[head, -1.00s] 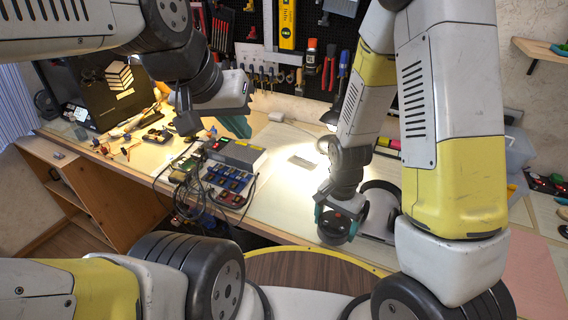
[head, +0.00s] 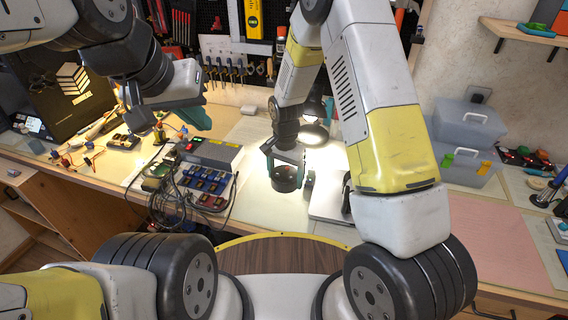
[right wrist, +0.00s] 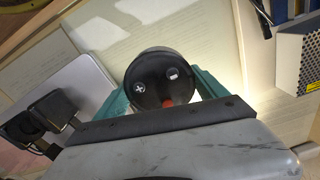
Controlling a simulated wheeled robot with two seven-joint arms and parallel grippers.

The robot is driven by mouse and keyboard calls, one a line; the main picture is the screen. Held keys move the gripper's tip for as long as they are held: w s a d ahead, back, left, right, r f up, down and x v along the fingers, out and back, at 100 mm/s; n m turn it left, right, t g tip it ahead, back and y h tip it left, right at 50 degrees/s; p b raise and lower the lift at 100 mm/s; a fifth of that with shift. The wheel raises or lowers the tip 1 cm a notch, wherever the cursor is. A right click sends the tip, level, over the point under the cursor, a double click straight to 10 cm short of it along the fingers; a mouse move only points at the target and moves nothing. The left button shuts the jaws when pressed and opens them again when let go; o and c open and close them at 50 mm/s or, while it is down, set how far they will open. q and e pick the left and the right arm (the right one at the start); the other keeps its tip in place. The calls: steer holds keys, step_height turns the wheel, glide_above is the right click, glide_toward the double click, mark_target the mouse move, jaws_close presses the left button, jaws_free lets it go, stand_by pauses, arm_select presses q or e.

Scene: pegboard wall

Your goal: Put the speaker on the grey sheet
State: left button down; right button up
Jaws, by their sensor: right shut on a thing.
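The speaker (head: 286,181) is a round black cylinder; its end with plus and minus marks and a red spot faces the camera in the right wrist view (right wrist: 158,80). My right gripper (head: 286,170) is shut on it, with teal fingers on both sides. It is over a pale, lined sheet (head: 252,188) in the lamp light; I cannot tell whether it touches. A flat grey panel (head: 328,204) with a rounded corner lies just right of it. I cannot tell which of these is the grey sheet. My left gripper (head: 168,117) is open and empty above the bench.
A power supply (head: 214,152) and a block of cells with loose cables (head: 205,187) stand to the left. A lamp (head: 314,132) is behind my right gripper. A pink sheet (head: 490,240) and clear bins (head: 465,145) are at right.

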steer(key=shift+w+a, duration=0.15)
steer(key=shift+w, duration=0.15)
steer(key=shift+f, duration=1.75)
steer(key=shift+f, duration=0.15)
steer(key=o, duration=1.6)
